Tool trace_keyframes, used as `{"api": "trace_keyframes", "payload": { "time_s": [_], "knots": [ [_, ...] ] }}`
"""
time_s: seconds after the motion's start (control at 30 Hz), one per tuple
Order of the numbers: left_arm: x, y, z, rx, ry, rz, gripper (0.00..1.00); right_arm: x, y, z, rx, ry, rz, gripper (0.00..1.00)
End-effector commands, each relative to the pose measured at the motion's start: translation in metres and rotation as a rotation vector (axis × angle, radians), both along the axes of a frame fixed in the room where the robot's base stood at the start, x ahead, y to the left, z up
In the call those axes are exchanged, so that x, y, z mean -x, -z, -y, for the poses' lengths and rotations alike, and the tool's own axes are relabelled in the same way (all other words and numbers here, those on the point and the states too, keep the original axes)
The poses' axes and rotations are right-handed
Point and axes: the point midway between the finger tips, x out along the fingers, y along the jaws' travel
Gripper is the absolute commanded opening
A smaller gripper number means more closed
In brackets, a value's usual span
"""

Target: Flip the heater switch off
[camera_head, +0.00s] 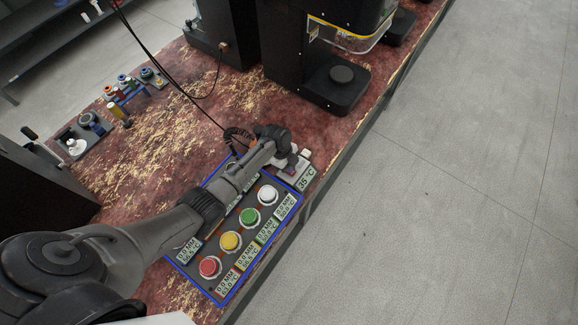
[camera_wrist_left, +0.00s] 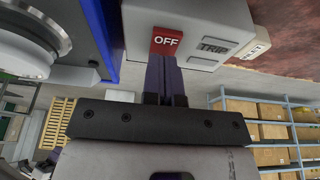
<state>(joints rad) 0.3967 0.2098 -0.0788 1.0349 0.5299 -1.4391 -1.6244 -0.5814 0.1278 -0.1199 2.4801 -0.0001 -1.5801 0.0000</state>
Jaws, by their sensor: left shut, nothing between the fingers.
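The heater switch is a red rocker marked OFF (camera_wrist_left: 166,41) on a pale box (camera_wrist_left: 205,25) that also bears the word TRIP, in the left wrist view. My right gripper is not in view.
A blue-edged panel (camera_head: 219,299) with red, yellow, green and white buttons lies under my left arm. Black machines (camera_head: 318,60) stand at the back. Small parts on stands (camera_head: 125,90) are at the left. Cables hang over the table. The floor right of the table is clear.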

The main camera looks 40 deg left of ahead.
Motion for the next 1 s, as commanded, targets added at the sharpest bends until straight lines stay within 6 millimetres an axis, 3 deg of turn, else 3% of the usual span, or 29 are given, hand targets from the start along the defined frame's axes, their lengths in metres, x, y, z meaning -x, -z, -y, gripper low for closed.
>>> {"api": "trace_keyframes", "payload": {
  "time_s": [0.33,0.7,1.0],
  "knots": [
    [0.0,-0.047,-0.005,-0.001,0.0,0.001,0.0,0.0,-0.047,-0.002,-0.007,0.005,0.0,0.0],
    [0.001,-0.102,-0.038,-0.002,-0.001,0.002,0.0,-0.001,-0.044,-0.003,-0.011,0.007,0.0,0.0],
    [0.001,-0.124,-0.049,0.0,-0.001,0.001,0.0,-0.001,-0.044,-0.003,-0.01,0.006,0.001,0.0]
  ]
}}
